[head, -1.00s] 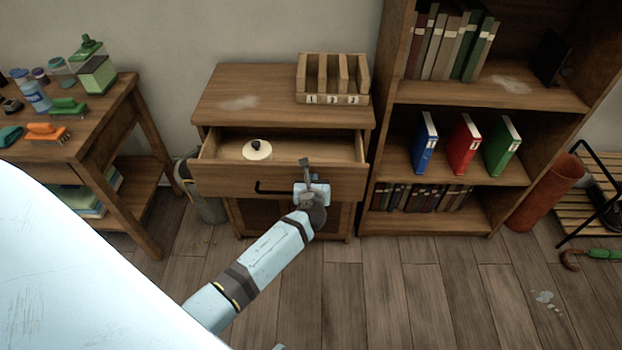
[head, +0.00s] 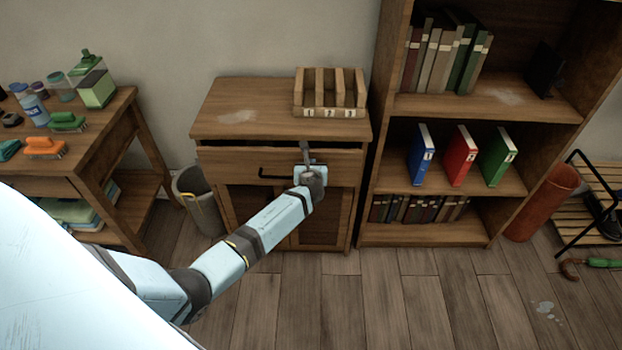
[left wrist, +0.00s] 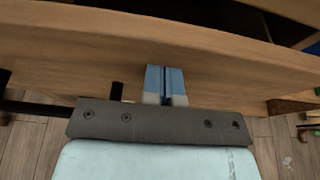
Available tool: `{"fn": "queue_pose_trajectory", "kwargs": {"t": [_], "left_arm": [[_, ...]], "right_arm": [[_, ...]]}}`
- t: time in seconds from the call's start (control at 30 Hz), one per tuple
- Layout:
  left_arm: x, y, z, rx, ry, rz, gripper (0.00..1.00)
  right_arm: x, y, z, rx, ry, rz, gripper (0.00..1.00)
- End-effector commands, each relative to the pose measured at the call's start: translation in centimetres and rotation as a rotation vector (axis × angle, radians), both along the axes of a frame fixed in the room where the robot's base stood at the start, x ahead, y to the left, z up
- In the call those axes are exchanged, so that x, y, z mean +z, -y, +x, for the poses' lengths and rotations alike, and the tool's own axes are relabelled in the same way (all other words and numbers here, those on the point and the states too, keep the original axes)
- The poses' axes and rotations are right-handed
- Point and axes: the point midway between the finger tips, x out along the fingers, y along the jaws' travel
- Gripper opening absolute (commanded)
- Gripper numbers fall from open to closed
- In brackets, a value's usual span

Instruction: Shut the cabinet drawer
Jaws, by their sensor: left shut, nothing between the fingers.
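The wooden cabinet (head: 222,108) stands against the wall. Its drawer (head: 232,164) is nearly in, with a narrow dark gap showing above its front. A black bar handle (head: 272,177) is on the drawer front. My left gripper (head: 306,158) is shut and empty at the right part of the drawer front, right of the handle. In the left wrist view the shut fingers (left wrist: 165,82) are up against or very near the drawer front (left wrist: 225,72); exact contact is hard to tell. The inside of the drawer is hidden now. My right gripper is not in view.
A wooden holder with numbered slots (head: 330,112) stands on the cabinet top. A bookshelf (head: 480,108) with books and binders stands close on the right. A grey bin (head: 203,205) is at the left. A side table (head: 95,160) holds brushes and bottles. The front floor is clear.

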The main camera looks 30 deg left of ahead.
Motion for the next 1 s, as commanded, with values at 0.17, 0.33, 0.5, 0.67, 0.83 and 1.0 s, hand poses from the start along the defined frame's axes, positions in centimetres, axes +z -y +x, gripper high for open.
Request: {"fn": "queue_pose_trajectory", "kwargs": {"t": [0.17,0.33,0.5,0.67,0.83,1.0], "left_arm": [[-0.1,-1.7,2.8,0.0,0.001,0.003,0.0],[-0.1,-2.7,4.4,0.001,-0.001,0.001,0.0],[-0.1,-3.1,5.0,0.0,0.0,0.001,0.0],[0.1,-3.3,5.2,0.0,0.002,0.001,0.0],[0.3,-3.3,5.3,0.0,0.005,0.002,0.0],[0.5,-3.5,5.4,0.0,0.006,0.003,0.0]], "right_arm": [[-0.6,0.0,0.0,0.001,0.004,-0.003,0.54],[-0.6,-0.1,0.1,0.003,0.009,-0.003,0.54],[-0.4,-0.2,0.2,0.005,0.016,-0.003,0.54],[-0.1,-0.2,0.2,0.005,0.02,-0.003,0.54],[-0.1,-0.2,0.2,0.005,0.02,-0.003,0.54],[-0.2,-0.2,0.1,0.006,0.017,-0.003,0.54]]}}
